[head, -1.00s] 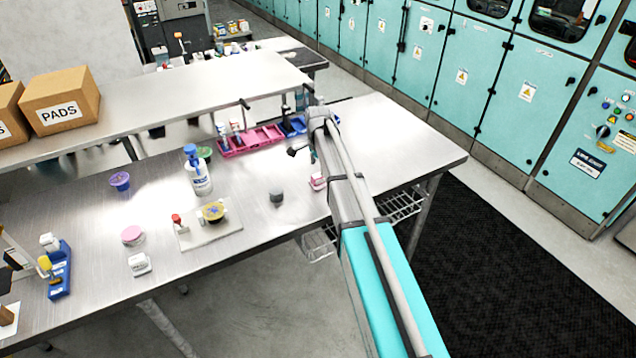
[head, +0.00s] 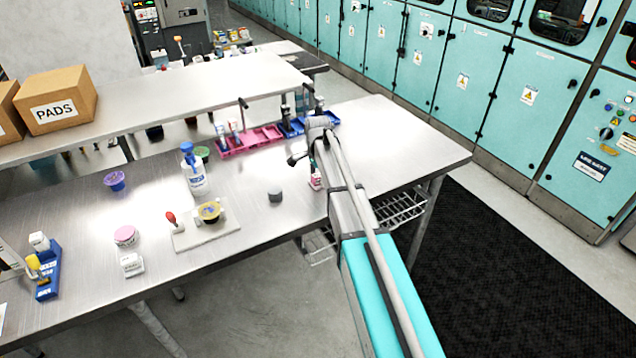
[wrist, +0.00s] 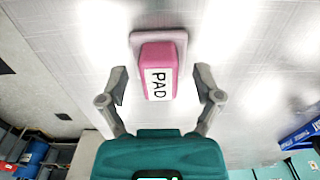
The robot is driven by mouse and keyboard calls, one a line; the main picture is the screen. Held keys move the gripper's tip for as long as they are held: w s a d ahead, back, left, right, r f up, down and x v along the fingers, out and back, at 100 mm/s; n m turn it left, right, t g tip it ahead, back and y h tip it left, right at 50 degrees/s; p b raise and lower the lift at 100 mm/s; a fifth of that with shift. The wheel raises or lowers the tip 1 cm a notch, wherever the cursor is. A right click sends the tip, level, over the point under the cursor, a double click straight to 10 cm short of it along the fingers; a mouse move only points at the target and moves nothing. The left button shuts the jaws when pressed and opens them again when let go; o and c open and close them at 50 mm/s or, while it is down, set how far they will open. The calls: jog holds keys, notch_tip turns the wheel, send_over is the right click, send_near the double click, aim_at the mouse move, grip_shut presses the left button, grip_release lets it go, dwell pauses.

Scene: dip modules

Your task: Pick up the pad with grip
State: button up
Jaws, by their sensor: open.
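The pad with grip (wrist: 158,70) is pink, with a raised grip on a wider base and a white label reading "PAD". In the wrist view it stands on the metal table. My gripper (wrist: 161,84) is open, with one finger on each side of the grip and a gap on both sides. In the head view the pad (head: 316,181) shows only in part, beside my arm, which covers much of that spot.
A grey cylinder (head: 275,196) stands left of the pad. Farther left are a white board (head: 190,238) with a yellow-topped cup and a spray bottle (head: 195,173). A pink tray (head: 234,146) and a blue tray (head: 290,131) lie behind. The table's right end is clear.

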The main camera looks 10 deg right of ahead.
dwell(0.3)
grip_shut()
dwell(0.3)
jog(key=shift+r, duration=0.15)
notch_tip(320, 180, up, 3)
jog(key=p, duration=0.3)
jog(key=shift+f, duration=0.2)
jog(key=s+r+p, duration=1)
jog(key=s, duration=0.4)
jog(key=shift+a, duration=0.15)
